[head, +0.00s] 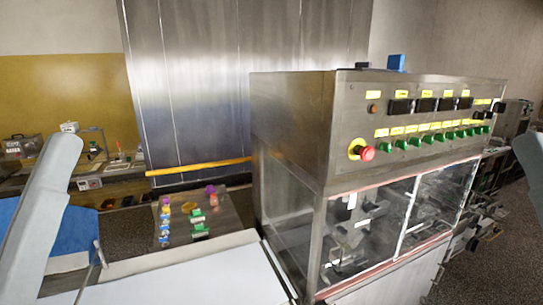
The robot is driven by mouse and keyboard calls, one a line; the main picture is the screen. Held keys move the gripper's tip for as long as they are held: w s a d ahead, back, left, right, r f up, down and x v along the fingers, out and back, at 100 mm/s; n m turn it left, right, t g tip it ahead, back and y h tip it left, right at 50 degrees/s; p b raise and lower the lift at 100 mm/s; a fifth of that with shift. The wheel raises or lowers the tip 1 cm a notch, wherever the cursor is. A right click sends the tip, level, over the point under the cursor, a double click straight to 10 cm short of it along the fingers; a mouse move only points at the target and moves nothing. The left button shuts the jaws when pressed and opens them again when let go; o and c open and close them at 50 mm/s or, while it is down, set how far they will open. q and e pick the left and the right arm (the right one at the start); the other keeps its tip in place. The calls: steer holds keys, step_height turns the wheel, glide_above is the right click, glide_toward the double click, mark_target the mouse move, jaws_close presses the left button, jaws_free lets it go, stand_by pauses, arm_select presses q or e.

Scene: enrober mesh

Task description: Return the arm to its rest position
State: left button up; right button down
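Pale grey links of my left arm slant up along the left edge of the head view. A pale grey part of my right arm shows at the right edge. Neither gripper can be seen, so what they hold is hidden. The steel enrober machine (292,120) stands at centre right, with a red emergency button (367,153), rows of green buttons and clear doors (430,212) below its panel.
A dark board (232,212) with several small coloured pieces lies left of the machine, behind a white surface (190,282). A yellow bar (200,172) crosses behind it. A blue item (75,235) is beside my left arm. A cluttered bench (110,185) stands at back left.

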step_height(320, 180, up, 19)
steer(key=p, duration=1.5)
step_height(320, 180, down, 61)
steer(key=b, duration=6.1)
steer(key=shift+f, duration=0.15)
